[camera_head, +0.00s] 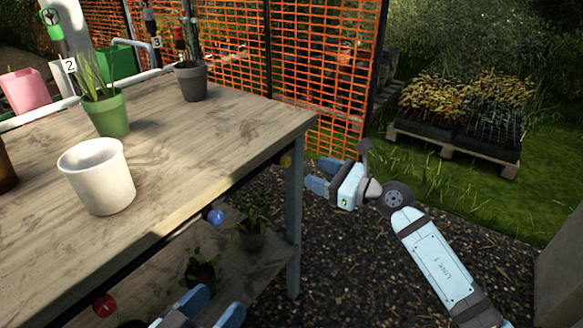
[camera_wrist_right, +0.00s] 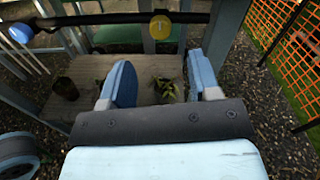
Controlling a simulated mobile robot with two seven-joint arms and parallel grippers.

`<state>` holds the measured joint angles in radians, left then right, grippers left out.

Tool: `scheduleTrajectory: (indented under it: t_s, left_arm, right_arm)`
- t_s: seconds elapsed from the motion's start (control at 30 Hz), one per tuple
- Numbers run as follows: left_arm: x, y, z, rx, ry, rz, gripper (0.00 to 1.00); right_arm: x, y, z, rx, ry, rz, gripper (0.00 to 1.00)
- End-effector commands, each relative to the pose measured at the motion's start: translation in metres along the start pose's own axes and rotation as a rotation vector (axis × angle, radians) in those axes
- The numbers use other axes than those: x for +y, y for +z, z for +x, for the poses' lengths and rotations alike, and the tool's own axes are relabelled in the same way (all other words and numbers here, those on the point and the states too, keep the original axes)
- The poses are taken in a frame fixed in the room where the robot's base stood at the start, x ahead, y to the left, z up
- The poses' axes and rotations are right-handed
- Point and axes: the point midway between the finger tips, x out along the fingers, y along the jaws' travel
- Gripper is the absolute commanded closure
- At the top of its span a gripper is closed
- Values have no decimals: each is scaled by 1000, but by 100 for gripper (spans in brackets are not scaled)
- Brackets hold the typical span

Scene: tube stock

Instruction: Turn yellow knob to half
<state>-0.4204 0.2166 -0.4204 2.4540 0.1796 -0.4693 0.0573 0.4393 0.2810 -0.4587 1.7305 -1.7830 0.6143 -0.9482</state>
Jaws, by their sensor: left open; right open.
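The yellow knob (camera_head: 285,161) sits on the dark rail under the front edge of the wooden table, near its right corner. In the right wrist view the yellow knob (camera_wrist_right: 160,27) is ahead of the fingers, roughly centred between them, with a faint mark on its face. My right gripper (camera_head: 320,176) is open and empty, to the right of the knob and apart from it. Its two blue fingers also show in the right wrist view (camera_wrist_right: 160,78). My left gripper (camera_head: 213,308) is open at the bottom edge, below the table front, partly cut off.
A blue knob (camera_head: 215,217) and a red knob (camera_head: 105,304) sit on the same rail. The table (camera_head: 190,140) carries a white pot (camera_head: 97,177), a green pot (camera_head: 108,115) and a grey pot (camera_head: 191,82). A lower shelf (camera_head: 265,265) holds potted plants. An orange mesh fence (camera_head: 320,70) stands behind.

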Motion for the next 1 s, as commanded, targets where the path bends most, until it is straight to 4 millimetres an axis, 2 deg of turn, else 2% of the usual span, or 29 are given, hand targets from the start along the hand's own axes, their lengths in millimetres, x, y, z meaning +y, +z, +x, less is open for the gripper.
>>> scheduleTrajectory:
  t_s: [0.03,0.2,0.4,0.8,0.87,1.0]
  left_arm:
    - [-1,7,0,-13,2,1,32]
    - [-3,20,1,-57,7,1,32]
    - [-6,21,3,-50,9,32,32]
    - [-7,19,4,-44,8,45,32]
    - [-7,19,3,-44,8,45,32]
    - [-7,19,4,-44,9,45,32]
  right_arm:
    - [0,-2,13,-4,0,1,43]
    - [0,-2,46,-4,-1,2,43]
    - [0,-1,71,-2,-1,2,43]
    - [0,0,79,0,-1,3,43]
    - [0,0,78,0,-1,3,55]
    - [0,0,78,-1,-1,3,87]
